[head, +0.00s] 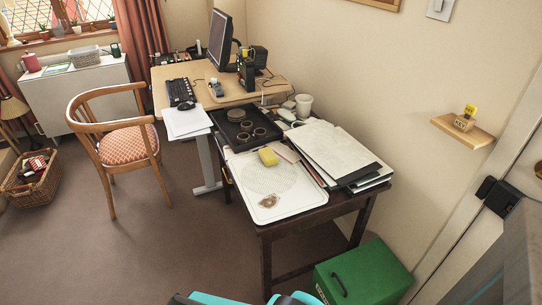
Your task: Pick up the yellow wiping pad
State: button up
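The yellow wiping pad (268,156) is a small yellow block. It sits near the back edge of a white board (296,204) with rounded corners, on a dark wooden side table (312,213). A small brownish item (268,201) lies near the board's front corner. My gripper cannot be made out; only teal and dark parts, likely mine, show at the bottom edge.
A black tray (225,126) with round items lies behind the board. Papers and folders (330,150) are stacked to its right. A green box (362,275) stands at the table's right front. A chair (112,140) stands left; floor between is clear.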

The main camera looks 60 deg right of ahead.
aim_at(266, 155)
jog(key=u, duration=0.1)
jog(key=i, duration=0.95)
jog(key=z, duration=0.1)
